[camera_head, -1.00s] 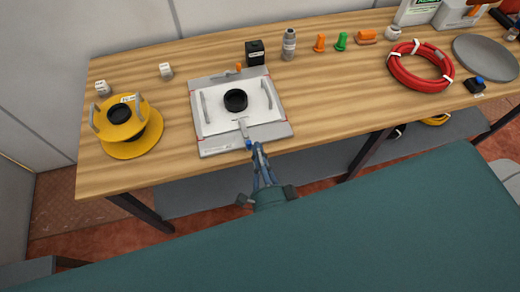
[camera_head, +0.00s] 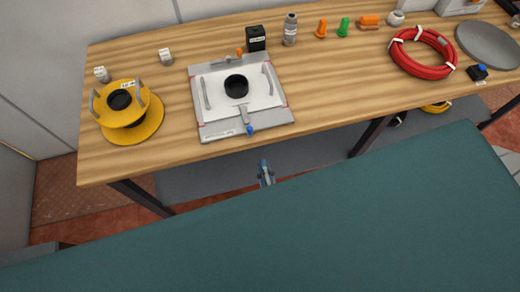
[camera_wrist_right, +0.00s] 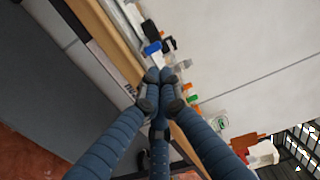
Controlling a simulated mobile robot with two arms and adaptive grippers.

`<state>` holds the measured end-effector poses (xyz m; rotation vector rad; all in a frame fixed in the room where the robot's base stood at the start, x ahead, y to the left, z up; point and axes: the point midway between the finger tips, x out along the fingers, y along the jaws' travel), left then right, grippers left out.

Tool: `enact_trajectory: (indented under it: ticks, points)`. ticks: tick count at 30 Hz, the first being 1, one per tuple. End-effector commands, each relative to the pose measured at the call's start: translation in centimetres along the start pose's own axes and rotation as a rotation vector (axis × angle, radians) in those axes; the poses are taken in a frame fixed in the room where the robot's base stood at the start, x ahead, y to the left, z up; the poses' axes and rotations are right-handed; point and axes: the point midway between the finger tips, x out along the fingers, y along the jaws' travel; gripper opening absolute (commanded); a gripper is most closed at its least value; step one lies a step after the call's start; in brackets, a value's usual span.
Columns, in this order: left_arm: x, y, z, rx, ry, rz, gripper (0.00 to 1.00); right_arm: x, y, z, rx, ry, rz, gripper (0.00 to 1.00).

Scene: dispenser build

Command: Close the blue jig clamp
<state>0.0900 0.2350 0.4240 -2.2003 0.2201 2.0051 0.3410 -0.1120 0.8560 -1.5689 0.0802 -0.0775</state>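The blue jig clamp (camera_head: 249,130) sits at the front edge of a flat grey jig plate (camera_head: 216,131). Its grey lever lies along the plate and its blue tip points toward the front table edge. The jig holds a white panel with a black round part (camera_head: 236,86). My right gripper (camera_head: 265,163) is in front of the table edge, apart from the clamp, with nothing seen in it. In the right wrist view its fingertips (camera_wrist_right: 160,75) are drawn together, just short of the blue tip (camera_wrist_right: 152,48). My left gripper is not in view.
An orange-tipped clamp (camera_head: 240,53) is at the jig's back edge. A black box (camera_head: 256,38) and a grey bottle (camera_head: 290,30) stand behind it. A yellow spool (camera_head: 137,120) is left, a red hose coil (camera_head: 422,70) right. The wood between jig and coil is clear.

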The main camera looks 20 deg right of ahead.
Motion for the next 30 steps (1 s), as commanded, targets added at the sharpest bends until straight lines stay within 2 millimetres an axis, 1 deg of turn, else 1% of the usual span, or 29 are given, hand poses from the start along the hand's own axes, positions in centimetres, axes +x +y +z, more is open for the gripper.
enact_trajectory:
  ticks: [1,3,7,25,26,28,29,30]
  points:
    - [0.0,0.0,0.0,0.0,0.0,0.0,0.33,-0.8,0.0,0.0,-0.001,-0.002,0.001,0.0]
    - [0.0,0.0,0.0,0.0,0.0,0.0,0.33,-1.6,0.0,0.0,-0.001,-0.002,0.001,0.0]
    - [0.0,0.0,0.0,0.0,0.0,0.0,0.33,-2.3,0.0,0.0,0.0,-0.001,0.0,0.0]
    - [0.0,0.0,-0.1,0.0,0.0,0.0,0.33,-2.4,0.0,0.0,-0.001,-0.001,0.0,0.0]
    - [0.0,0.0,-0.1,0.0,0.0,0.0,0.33,-2.4,0.2,0.1,-0.005,-0.004,0.002,0.0]
    - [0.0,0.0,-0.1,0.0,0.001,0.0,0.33,-2.4,1.1,0.4,-0.036,-0.023,0.019,0.0]
    - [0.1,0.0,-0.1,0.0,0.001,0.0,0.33,-2.3,2.0,0.7,-0.06,-0.041,0.035,0.0]
    - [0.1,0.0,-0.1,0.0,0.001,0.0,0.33,-2.4,3.4,1.1,-0.107,-0.071,0.06,0.0]
